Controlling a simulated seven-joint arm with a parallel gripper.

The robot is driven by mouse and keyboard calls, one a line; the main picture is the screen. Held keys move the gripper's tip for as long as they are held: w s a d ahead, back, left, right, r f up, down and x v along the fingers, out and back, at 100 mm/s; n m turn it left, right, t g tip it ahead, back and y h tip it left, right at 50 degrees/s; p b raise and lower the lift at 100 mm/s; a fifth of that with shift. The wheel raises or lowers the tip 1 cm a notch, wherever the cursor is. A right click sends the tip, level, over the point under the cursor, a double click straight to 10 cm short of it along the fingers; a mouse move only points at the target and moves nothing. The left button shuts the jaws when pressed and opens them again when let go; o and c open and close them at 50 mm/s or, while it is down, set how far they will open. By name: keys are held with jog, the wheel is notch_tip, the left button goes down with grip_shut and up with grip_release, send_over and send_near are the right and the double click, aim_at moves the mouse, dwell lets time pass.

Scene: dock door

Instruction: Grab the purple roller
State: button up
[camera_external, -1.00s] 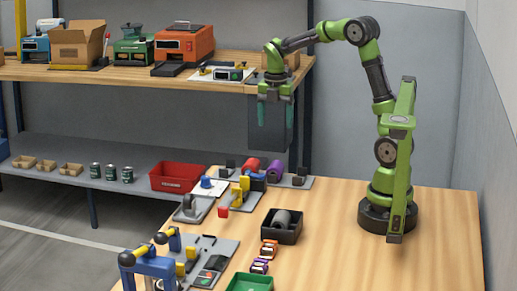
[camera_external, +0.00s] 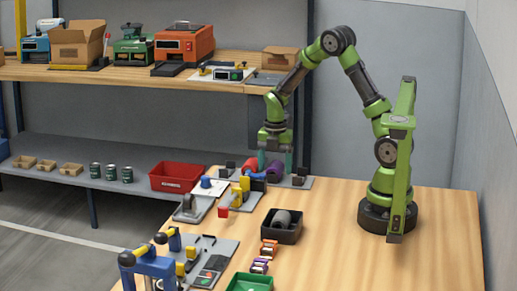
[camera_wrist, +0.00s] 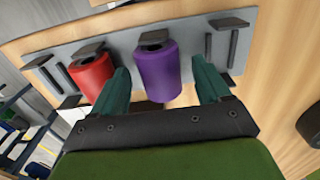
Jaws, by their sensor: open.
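The purple roller (camera_wrist: 158,72) sits on a grey plate (camera_wrist: 190,33) between the two fingers of my gripper (camera_wrist: 163,88) in the wrist view. The fingers are open, with a gap to the roller on either side. In the external view my gripper (camera_external: 275,160) points down over the purple roller (camera_external: 275,171), which is partly hidden by a finger. A red roller (camera_wrist: 92,75) is beside it on the same plate, just left of the left finger. It also shows in the external view (camera_external: 250,166).
A red tray (camera_external: 177,178) is on the shelf at left. An empty slot with grey posts (camera_wrist: 228,45) is right of the purple roller.

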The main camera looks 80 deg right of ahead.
jog(key=shift+f, duration=0.1)
jog(key=c, duration=1.2)
jog(key=shift+c, duration=0.2)
